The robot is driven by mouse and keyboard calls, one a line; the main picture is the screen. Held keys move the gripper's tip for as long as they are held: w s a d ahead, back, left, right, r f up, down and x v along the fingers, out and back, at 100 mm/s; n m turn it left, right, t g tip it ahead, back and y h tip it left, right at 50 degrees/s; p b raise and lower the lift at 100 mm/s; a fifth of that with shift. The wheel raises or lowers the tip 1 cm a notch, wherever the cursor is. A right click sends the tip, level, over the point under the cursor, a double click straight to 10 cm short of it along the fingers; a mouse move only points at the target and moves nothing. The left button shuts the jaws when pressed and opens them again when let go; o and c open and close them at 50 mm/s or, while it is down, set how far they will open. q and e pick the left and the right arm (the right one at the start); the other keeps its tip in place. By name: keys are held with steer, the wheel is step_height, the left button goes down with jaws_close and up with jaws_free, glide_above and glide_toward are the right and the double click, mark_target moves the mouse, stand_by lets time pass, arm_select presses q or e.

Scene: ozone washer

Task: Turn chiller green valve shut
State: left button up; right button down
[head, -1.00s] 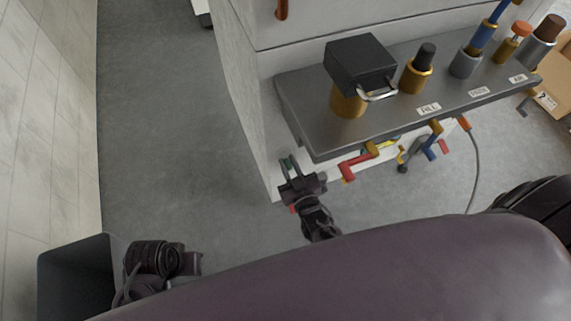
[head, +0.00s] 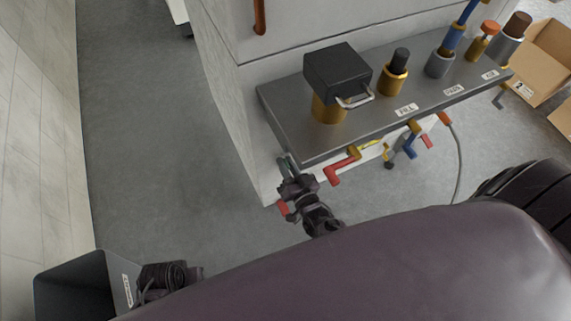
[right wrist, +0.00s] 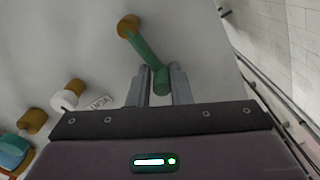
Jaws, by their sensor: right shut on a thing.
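The green valve handle (right wrist: 146,52) is a slanted lever running from a brass hub (right wrist: 128,25) to its free end in the right wrist view. My right gripper (right wrist: 160,88) has its two grey fingers on either side of the handle's lower end and is shut on it. In the head view, my right gripper (head: 286,166) is beside the front left corner of the grey panel, where a little green shows between the fingers. My left arm (head: 168,284) is at the lower left; its fingers cannot be made out.
The grey panel (head: 430,101) carries a black box (head: 337,75) and several pipe fittings. A red handle (head: 340,168), yellow and blue handles and a grey hose (head: 460,160) are under its front edge. A dark bin (head: 75,285) is lower left. Open floor lies left of the cabinet.

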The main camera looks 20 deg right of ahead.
steer(key=shift+s+a+f, duration=0.15)
steer(key=shift+f, duration=0.05)
steer(key=c, duration=1.5)
jaws_free()
steer(key=shift+o, duration=0.6)
steer(key=shift+r, duration=0.15)
